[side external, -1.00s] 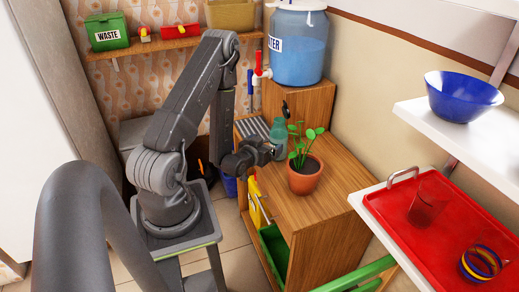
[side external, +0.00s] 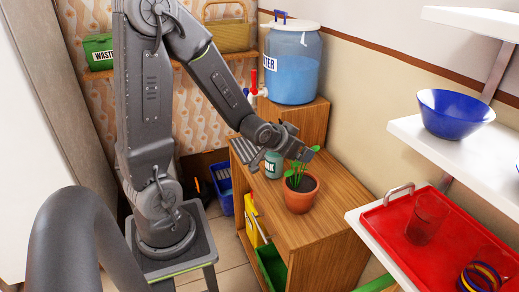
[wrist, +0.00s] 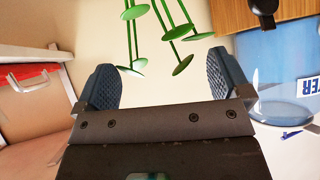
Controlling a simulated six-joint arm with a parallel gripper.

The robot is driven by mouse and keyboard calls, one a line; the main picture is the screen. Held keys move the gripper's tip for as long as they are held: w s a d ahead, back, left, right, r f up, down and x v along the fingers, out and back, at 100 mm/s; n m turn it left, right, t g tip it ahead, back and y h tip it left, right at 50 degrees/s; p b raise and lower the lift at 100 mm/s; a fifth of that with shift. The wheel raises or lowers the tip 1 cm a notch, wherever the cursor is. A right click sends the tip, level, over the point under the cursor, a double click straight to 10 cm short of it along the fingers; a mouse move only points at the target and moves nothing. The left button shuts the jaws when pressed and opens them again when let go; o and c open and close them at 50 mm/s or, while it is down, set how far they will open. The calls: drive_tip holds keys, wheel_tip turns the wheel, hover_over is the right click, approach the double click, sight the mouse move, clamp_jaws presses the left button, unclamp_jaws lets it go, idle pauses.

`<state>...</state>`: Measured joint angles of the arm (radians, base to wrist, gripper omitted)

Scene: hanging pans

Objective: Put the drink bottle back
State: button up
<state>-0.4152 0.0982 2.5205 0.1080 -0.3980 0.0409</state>
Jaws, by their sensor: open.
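The drink bottle (side external: 273,164) is teal with a label whose visible end reads "NK". It stands upright on the wooden cabinet top, behind and left of the potted plant (side external: 301,196); its upper part is hidden by my gripper. My gripper (side external: 284,153) is open, above the bottle and close to the plant's leaves. In the wrist view my gripper (wrist: 160,85) has its two fingers wide apart with nothing held between them. Green leaves (wrist: 150,50) show just beyond the fingertips. A small teal patch at the bottom edge may be the bottle.
A blue water jug (side external: 292,62) with a red-handled tap stands on the raised block behind. At right, shelves hold a blue bowl (side external: 454,112) and a red tray (side external: 393,217) with glasses. The cabinet top (side external: 335,210) is clear right of the plant.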

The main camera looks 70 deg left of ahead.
drive_tip(key=s+d+r+m+g+h, duration=0.3)
drive_tip(key=s+d+r+g, duration=0.1)
drive_tip(key=s+d+r, duration=0.8)
drive_tip(key=s+d, duration=0.3)
drive_tip(key=s, duration=0.1)
drive_tip(key=shift+s+r+h, duration=0.15)
drive_tip(key=shift+r+h, duration=0.2)
drive_tip(key=shift+h, duration=0.05)
